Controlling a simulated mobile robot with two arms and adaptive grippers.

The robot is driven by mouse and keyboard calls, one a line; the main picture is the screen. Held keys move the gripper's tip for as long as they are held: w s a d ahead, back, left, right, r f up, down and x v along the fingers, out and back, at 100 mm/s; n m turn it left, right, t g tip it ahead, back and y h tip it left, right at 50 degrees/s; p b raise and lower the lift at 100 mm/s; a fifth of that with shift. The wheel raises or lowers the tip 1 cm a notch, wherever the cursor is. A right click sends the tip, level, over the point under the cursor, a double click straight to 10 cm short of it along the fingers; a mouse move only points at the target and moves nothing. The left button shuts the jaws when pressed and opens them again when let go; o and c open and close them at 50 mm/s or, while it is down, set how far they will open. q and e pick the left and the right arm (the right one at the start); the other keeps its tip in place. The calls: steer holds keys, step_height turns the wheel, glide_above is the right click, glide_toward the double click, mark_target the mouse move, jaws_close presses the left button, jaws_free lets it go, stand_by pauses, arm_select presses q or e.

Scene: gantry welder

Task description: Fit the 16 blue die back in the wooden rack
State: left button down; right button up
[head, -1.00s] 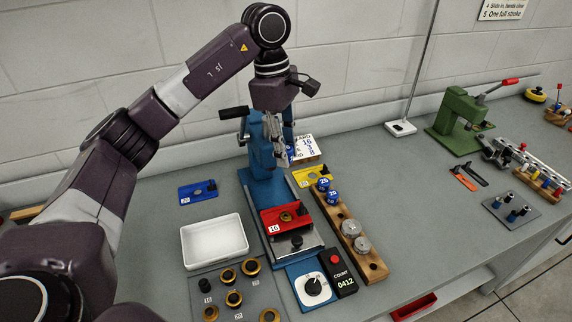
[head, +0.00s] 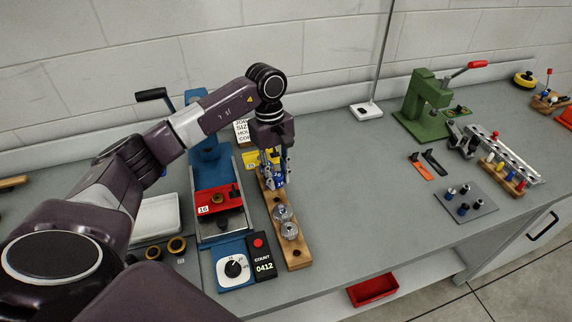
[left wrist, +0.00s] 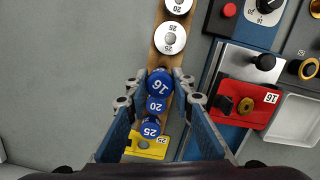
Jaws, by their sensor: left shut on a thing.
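The wooden rack (head: 298,257) runs along the bench to the right of the blue press; it also shows in the left wrist view (left wrist: 158,58). My left gripper (head: 273,177) is over the rack's far part. In the left wrist view its fingers (left wrist: 160,92) are shut on the blue 16 die (left wrist: 159,83). The blue 20 die (left wrist: 156,105) and blue 25 die (left wrist: 151,126) line up beside it. Two silver dies (head: 285,222) sit toward the rack's near end. The underside of the 16 die is hidden, so I cannot tell whether it is seated. My right gripper is not in view.
A red block marked 16 (head: 213,200) sits on the blue press (head: 222,226) left of the rack. A yellow block (left wrist: 148,146) lies by the rack's far end. A counter box (head: 262,256) stands close to the rack's near left.

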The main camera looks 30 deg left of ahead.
arm_select(q)
steer(key=shift+s+a+f+b, duration=0.2)
steer(key=shift+a+f+b, duration=0.15)
steer(key=shift+f, duration=0.7)
steer(key=shift+d+f+b, duration=0.15)
steer(key=shift+f+b, duration=0.45)
steer(key=shift+f, duration=0.2)
steer(key=shift+w+f+b, duration=0.1)
steer(key=shift+f+b, duration=0.3)
steer(key=shift+f, duration=0.45)
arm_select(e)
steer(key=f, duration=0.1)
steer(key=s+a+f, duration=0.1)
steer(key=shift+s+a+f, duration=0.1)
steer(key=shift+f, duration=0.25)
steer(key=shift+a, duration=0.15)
arm_select(q)
steer(key=shift+f, duration=0.2)
steer(key=shift+f+b, duration=0.15)
steer(key=shift+b, duration=0.25)
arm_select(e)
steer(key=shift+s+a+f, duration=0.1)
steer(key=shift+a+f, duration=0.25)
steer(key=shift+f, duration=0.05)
